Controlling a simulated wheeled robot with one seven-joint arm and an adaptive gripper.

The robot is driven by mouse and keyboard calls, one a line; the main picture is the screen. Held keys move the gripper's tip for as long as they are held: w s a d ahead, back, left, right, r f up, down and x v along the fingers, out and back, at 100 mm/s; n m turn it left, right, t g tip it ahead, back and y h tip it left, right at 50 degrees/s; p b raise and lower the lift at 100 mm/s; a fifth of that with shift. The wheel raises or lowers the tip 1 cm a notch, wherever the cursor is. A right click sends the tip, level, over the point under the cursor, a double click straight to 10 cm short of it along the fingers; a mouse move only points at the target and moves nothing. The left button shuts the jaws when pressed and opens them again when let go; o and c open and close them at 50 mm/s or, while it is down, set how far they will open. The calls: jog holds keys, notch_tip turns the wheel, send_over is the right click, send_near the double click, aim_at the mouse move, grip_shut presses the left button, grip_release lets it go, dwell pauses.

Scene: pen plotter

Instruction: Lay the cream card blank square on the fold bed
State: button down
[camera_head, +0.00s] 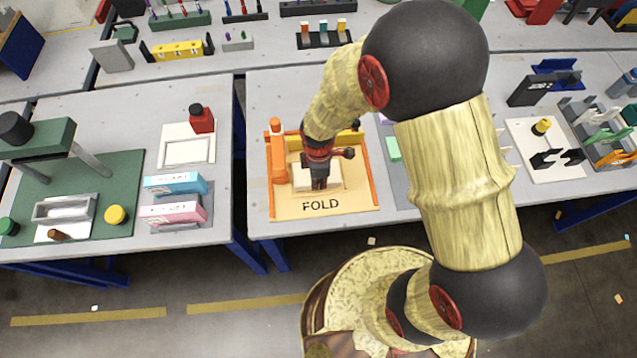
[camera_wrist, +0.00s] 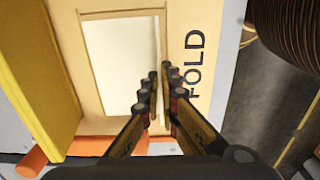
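The orange fold bed (camera_head: 284,207) lies on the middle table, marked FOLD along its front edge. It also fills most of the wrist view (camera_wrist: 105,60). A pale cream rectangle, apparently the card blank (camera_head: 331,181), shows inside the bed's outlined area, on both sides of my gripper. In the wrist view the pale rectangle (camera_wrist: 115,62) lies within that outline, its right edge close to the fingertips. My gripper (camera_head: 319,183) points down over the bed. In the wrist view its fingers (camera_wrist: 160,72) are close together with a narrow gap; whether they pinch the card's edge is unclear.
Orange bars flank the bed, with a yellow block (camera_wrist: 35,75) along its back. A white board with black clips (camera_head: 545,170) lies to the right.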

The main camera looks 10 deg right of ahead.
jog(key=shift+f, duration=0.4)
jog(key=shift+f, duration=0.15)
jog(key=c, duration=2)
grip_release()
jog(key=shift+c, duration=0.2)
notch_tip(320, 180, up, 12)
jog(key=p, duration=0.2)
jog(key=shift+r+p, duration=0.25)
jog(key=shift+p, duration=0.15)
